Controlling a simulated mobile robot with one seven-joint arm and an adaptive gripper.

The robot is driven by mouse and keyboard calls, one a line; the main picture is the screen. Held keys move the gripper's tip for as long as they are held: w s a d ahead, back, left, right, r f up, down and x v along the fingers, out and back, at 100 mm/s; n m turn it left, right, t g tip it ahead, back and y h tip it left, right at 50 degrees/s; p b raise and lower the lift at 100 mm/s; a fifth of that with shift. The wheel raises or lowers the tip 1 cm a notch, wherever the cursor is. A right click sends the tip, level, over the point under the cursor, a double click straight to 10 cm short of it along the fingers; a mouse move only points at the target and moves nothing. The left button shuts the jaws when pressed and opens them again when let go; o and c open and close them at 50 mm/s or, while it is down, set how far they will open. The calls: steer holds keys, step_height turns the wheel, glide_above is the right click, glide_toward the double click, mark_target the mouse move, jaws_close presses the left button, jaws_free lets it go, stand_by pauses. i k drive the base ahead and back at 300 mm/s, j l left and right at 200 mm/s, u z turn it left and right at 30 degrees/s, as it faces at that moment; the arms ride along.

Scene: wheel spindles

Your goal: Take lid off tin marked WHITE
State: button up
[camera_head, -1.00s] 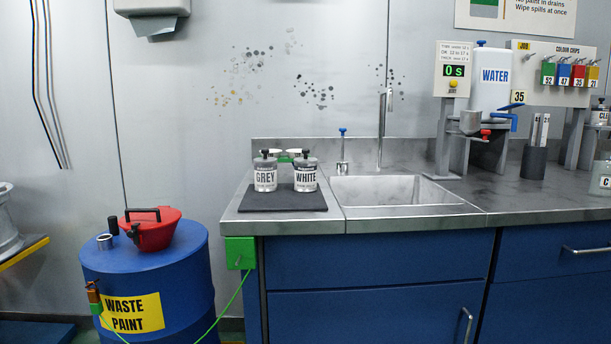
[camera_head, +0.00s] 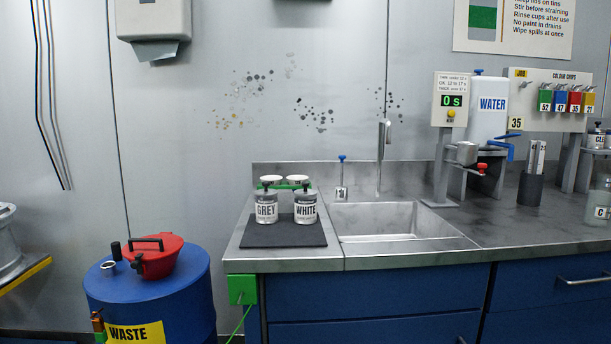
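The tin marked WHITE (camera_head: 306,209) stands upright on a dark mat (camera_head: 284,236) at the left end of the counter. A dark lid with a knob (camera_head: 306,186) sits on top of it. The tin marked GREY (camera_head: 265,212) stands just to its left on the same mat, also with a dark knobbed lid. My gripper is not in view.
Behind the tins is a green holder (camera_head: 286,187) with two pale round tops. A sink (camera_head: 385,222) lies right of the mat. A blue waste drum (camera_head: 150,295) with a red funnel (camera_head: 157,258) stands left of the counter. A water tank (camera_head: 488,108) stands farther right.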

mark_target(304, 192)
steer(key=i+l+u, duration=0.1)
steer(key=l, duration=0.25)
steer(key=i+l+u, duration=0.1)
steer(key=i+l, duration=0.15)
steer(key=i+l+u, duration=0.15)
steer(key=l, duration=0.35)
steer(key=i+l+u, duration=0.1)
steer(key=l, duration=0.25)
steer(key=i+l+u, duration=0.1)
steer(key=l, duration=0.3)
steer(key=i+l+u, duration=0.2)
steer(key=i+l, duration=0.5)
